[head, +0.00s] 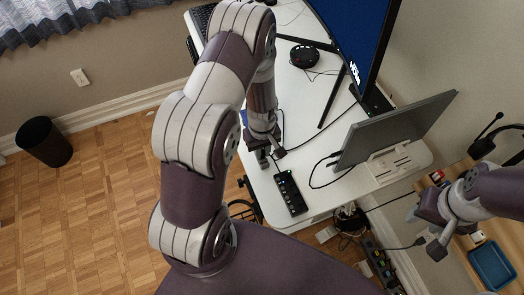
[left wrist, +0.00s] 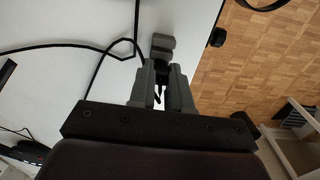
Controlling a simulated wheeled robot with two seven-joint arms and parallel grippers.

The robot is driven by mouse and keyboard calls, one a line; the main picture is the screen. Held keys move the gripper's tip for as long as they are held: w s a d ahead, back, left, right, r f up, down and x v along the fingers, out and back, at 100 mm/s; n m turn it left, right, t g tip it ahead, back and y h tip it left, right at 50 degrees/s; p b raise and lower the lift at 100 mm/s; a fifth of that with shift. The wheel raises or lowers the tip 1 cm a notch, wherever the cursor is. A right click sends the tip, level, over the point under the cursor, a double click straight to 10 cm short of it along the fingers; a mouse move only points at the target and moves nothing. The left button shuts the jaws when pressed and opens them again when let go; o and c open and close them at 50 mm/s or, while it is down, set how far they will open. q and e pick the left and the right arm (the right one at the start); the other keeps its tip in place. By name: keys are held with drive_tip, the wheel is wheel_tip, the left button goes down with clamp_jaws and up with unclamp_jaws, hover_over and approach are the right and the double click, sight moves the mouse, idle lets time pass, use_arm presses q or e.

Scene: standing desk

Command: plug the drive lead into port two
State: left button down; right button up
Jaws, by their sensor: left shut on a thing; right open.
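My left gripper (head: 270,158) is over the white desk, just above and left of the black port hub (head: 290,194) in the head view. In the left wrist view my left gripper (left wrist: 161,88) is shut on a dark grey plug (left wrist: 162,46), taken as the drive lead's; a thin black cable (left wrist: 118,52) runs to the left from near it. The hub lies near the desk's front edge with small green lights; its port numbers are too small to read. My right gripper (head: 425,232) is open, off the desk at the right.
A grey laptop or screen (head: 398,128) stands on a white stand (head: 398,164) right of the hub. A monitor (head: 352,35) and a round black device (head: 304,56) are behind. A blue tray (head: 492,265) lies on a wooden surface at right. Desk around the hub looks mostly clear.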

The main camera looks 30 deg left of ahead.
use_arm(q)
wheel_tip(320, 180, up, 4)
drive_tip(key=s+d+r, duration=0.6)
drive_tip(key=s+d, duration=0.1)
drive_tip(key=d, duration=0.1)
drive_tip(key=w+d, duration=0.1)
drive_tip(key=w+d+f+b, duration=0.1)
drive_tip(key=w+d+f, duration=0.1)
drive_tip(key=d, duration=0.1)
drive_tip(key=shift+d+f+b, duration=0.1)
drive_tip(key=shift+f+b, duration=0.15)
drive_tip(key=shift+b, duration=0.1)
drive_tip(key=shift+s, duration=0.1)
wheel_tip(320, 180, down, 6)
drive_tip(key=b, duration=0.3)
drive_tip(key=shift+r, duration=0.15)
